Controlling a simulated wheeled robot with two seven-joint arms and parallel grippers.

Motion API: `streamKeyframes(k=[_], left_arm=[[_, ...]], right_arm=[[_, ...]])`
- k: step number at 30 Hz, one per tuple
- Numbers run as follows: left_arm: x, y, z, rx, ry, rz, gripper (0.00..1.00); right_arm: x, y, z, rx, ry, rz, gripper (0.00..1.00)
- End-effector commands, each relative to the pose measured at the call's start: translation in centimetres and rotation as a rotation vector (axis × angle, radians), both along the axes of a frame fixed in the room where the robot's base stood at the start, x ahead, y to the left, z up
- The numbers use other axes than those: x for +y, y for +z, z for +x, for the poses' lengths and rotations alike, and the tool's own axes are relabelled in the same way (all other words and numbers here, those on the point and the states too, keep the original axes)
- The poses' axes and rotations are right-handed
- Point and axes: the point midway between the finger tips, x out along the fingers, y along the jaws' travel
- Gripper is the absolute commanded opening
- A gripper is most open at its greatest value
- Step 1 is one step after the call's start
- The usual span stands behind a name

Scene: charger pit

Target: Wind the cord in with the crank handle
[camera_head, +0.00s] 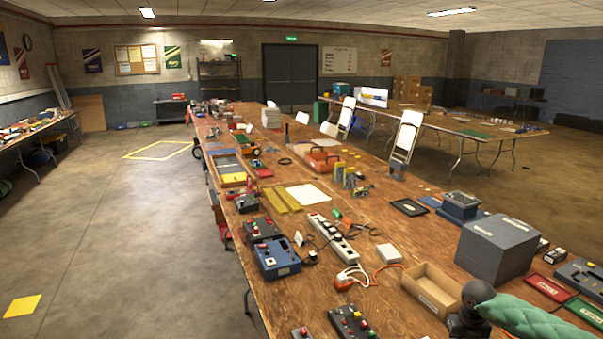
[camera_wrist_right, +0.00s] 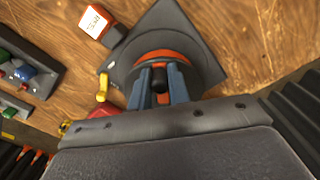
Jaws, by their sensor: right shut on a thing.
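Behind the handle is a round reel with an orange rim (camera_wrist_right: 165,55), on a dark grey base (camera_wrist_right: 195,45) lying on the wooden table. The fingers and handle hide part of the reel. I cannot make out the cord in this view. In the head view, my right arm enters at the bottom right, and its gripper does not show. My left gripper is in neither view.
In the wrist view, a white and red labelled block (camera_wrist_right: 95,22) and a small yellow part (camera_wrist_right: 102,88) lie near the base. A panel with coloured buttons (camera_wrist_right: 22,75) is at the left. In the head view, a grey box (camera_head: 497,250) and an open cardboard box (camera_head: 432,290) stand close by.

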Motion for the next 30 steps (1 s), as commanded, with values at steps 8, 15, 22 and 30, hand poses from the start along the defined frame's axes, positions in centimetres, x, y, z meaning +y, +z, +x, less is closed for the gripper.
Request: streamKeyframes(k=[8, 15, 22, 30], left_arm=[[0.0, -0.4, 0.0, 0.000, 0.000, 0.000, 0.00], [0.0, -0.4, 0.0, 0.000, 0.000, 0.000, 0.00], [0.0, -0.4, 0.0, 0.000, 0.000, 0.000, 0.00], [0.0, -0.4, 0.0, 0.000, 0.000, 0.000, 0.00]], right_arm=[[-2.0, -0.1, -0.9, 0.003, -0.003, -0.004, 0.12], [-2.5, 0.0, -1.5, 0.003, 0.000, -0.003, 0.14], [-3.2, -0.2, -3.1, 0.005, 0.001, -0.002, 0.07], [-3.3, 0.0, -3.9, 0.002, 0.001, -0.001, 0.00]])
